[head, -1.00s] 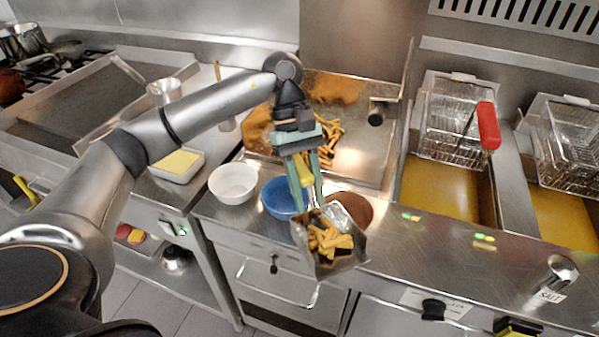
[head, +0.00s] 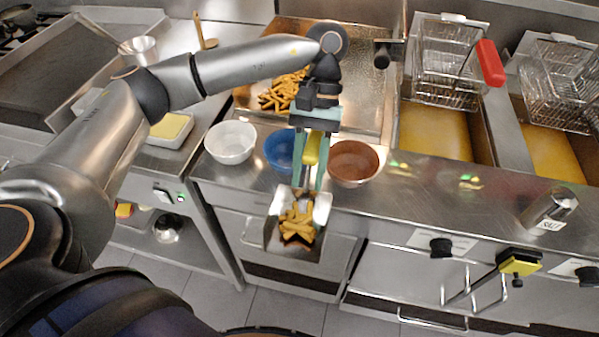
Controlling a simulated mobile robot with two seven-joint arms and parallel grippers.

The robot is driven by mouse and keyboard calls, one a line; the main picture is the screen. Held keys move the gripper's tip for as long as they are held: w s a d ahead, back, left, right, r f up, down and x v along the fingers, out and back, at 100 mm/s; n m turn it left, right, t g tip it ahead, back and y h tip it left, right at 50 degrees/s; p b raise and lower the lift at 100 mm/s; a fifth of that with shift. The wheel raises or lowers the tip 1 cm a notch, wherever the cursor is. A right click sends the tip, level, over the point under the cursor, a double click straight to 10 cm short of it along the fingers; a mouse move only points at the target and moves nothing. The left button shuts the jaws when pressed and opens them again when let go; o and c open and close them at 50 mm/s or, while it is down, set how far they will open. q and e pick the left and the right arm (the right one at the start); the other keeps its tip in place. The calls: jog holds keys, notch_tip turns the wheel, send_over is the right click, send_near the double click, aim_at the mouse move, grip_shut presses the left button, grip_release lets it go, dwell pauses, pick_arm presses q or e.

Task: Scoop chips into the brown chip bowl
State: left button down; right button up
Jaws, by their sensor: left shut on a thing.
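My left gripper (head: 309,178) is shut on the yellow handle of a metal chip scoop (head: 273,234). The scoop hangs in front of the counter edge, with several chips (head: 297,224) in it. The brown chip bowl (head: 354,163) stands on the counter just right of the gripper and behind the scoop; it looks empty. A blue bowl (head: 279,150) stands just left of the gripper, partly hidden by it. A white bowl (head: 231,142) stands further left. More chips (head: 283,92) lie in the metal chip tray (head: 350,112) behind the arm. My right gripper is not in view.
Two fryers with wire baskets (head: 446,70) and a red handle (head: 489,62) stand at the right. A salt shaker (head: 549,208) is near the right front edge. A tub with a yellow block (head: 170,128) stands at the left. The counter right of the brown bowl is clear.

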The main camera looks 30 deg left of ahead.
pick_arm(q)
jog(key=shift+w+d+r+n+t+h, duration=0.15)
jog(key=shift+d+n+t+h, duration=0.2)
jog(key=shift+n+h, duration=0.45)
jog(key=d+r+m+t+y+b, duration=0.2)
jog(key=d+r+m+t+y, duration=0.15)
jog(key=m, duration=0.75)
jog(key=d+r+m+t+y+b, duration=0.25)
jog(key=d+m, duration=0.25)
jog(key=m, duration=0.6)
jog(key=d+r+m+t+y+b, duration=0.2)
jog(key=d+m+t, duration=0.25)
jog(key=m, duration=0.55)
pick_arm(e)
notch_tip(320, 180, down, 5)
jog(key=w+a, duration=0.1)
pick_arm(q)
jog(key=w+a+r+g+h+p, duration=0.2)
jog(key=w+a+g+h+p, duration=0.3)
jog(key=p, duration=0.8)
jog(key=w+g+h, duration=0.1)
jog(key=g+h, duration=0.1)
jog(key=g, duration=0.1)
jog(key=shift+r+h, duration=0.3)
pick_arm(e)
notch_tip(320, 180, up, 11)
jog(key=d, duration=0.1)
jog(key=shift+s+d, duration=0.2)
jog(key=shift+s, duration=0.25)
